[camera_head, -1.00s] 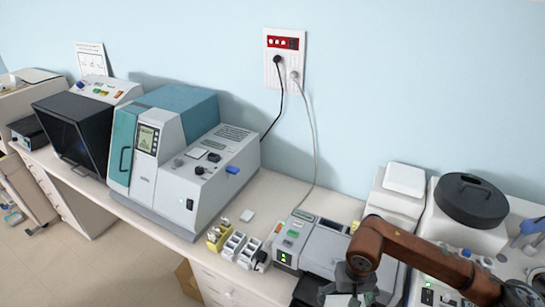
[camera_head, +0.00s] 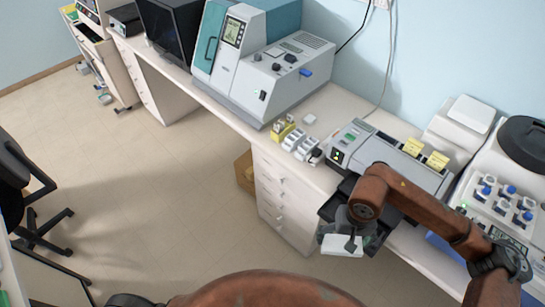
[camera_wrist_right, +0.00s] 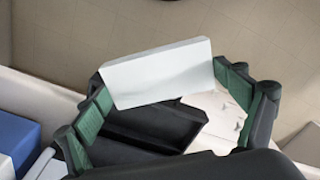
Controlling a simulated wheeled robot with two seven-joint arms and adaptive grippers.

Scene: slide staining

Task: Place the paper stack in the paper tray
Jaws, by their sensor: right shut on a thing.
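The white paper stack (camera_head: 342,245) is held between the fingers of my right gripper (camera_head: 352,236), out past the bench's front edge. In the right wrist view the stack (camera_wrist_right: 157,75) lies slightly tilted between the green finger pads, which press on its two ends. The black paper tray (camera_head: 329,205) juts out from the front of the grey printer (camera_head: 392,160). In the right wrist view the black tray (camera_wrist_right: 150,158) shows just beyond and below the stack, partly covered by it. My left gripper is not in view.
Yellow and white slide holders (camera_head: 291,139) stand on the bench left of the printer. A large grey-teal machine (camera_head: 262,60) stands further left. A rack with blue-capped bottles (camera_head: 500,195) is at the right. A drawer unit (camera_head: 285,195) is under the bench; the floor is open.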

